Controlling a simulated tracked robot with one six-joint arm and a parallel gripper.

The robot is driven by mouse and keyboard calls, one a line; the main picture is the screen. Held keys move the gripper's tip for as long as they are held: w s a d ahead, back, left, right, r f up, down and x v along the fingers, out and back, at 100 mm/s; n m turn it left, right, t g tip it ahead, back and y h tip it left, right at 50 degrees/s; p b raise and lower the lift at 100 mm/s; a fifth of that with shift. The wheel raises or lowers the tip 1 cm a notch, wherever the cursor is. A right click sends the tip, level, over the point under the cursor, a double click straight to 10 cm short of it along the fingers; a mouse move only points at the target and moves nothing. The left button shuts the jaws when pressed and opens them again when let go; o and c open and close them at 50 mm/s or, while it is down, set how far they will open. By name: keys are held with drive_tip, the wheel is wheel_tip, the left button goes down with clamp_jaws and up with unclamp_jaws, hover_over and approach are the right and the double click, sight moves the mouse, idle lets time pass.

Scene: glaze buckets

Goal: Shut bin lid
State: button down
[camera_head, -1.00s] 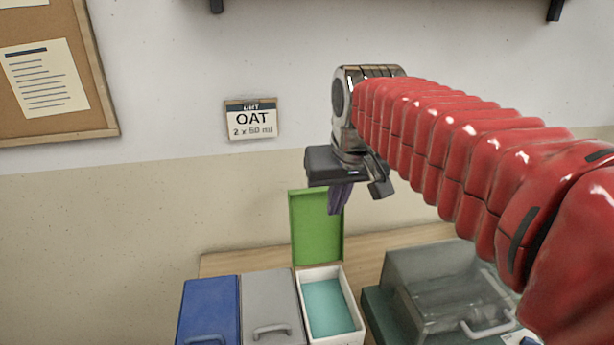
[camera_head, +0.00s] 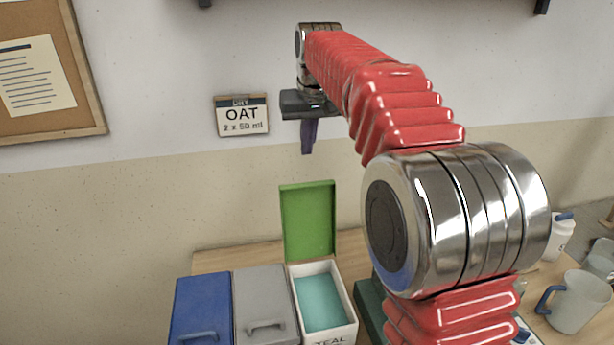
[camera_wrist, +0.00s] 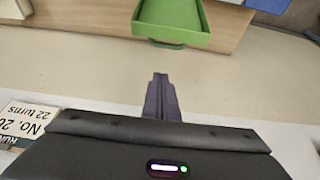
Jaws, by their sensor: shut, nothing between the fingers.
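The open bin (camera_head: 349,323) is white with teal contents and stands on the table in the head view. Its green lid (camera_head: 309,221) is raised upright at the back of the bin. The green lid also shows at the top of the wrist view (camera_wrist: 172,18), with its handle at the edge facing my gripper. My gripper (camera_head: 308,150) is shut and empty, pointing down above and behind the raised lid, close to the wall. Its purple fingers also show in the wrist view (camera_wrist: 160,85), apart from the lid.
A blue-lidded bin (camera_head: 203,305) and a grey-lidded bin (camera_head: 262,298) stand shut to the left of the open bin. A sign reading OAT (camera_head: 241,115) hangs on the wall. A grey mug (camera_head: 578,303) stands at the right. My arm hides part of the table.

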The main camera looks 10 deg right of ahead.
drive_tip(key=shift+w+f, duration=0.25)
drive_tip(key=shift+w, duration=0.75)
drive_tip(key=shift+f, duration=0.15)
wheel_tip(320, 180, down, 9)
drive_tip(key=shift+s, duration=0.3)
idle(0.3)
drive_tip(key=shift+f, duration=0.1)
idle(0.3)
